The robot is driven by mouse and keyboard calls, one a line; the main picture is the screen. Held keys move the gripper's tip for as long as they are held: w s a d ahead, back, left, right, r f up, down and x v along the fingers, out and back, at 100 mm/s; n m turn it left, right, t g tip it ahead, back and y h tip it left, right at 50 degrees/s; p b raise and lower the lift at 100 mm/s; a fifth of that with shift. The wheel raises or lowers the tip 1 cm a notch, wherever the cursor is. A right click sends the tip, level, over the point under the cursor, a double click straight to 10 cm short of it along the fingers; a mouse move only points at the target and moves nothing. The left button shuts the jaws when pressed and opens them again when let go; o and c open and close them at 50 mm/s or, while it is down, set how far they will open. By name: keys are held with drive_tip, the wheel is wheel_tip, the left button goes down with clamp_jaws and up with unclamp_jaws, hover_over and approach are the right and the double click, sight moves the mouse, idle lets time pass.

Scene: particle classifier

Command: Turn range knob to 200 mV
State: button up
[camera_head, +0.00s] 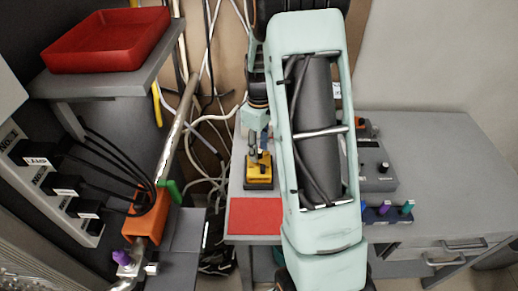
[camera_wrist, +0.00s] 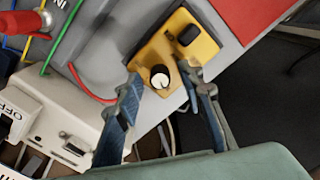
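A yellow box (camera_wrist: 205,45) carries a round knob (camera_wrist: 160,77) with a white top and dark sides, and a black block-like part. In the head view the yellow box (camera_head: 262,182) sits on the grey table, partly hidden by my gripper (camera_head: 262,150). In the wrist view my gripper (camera_wrist: 162,80) is open, with one blue finger on each side of the knob. Gaps show between the fingers and the knob; contact cannot be told. No scale or 200 mV mark is readable, and I cannot tell whether this is the range knob.
A white device marked OFF (camera_wrist: 45,125) lies left of my fingers. A red mat (camera_head: 256,216) lies in front of the box. Right of my arm stand a grey device with a black knob (camera_head: 384,167) and several coloured knobs (camera_head: 384,208). Cables hang behind the table.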

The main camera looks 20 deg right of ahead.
drive_tip(key=shift+f, duration=0.2)
drive_tip(key=shift+c, duration=0.2)
clamp_jaws()
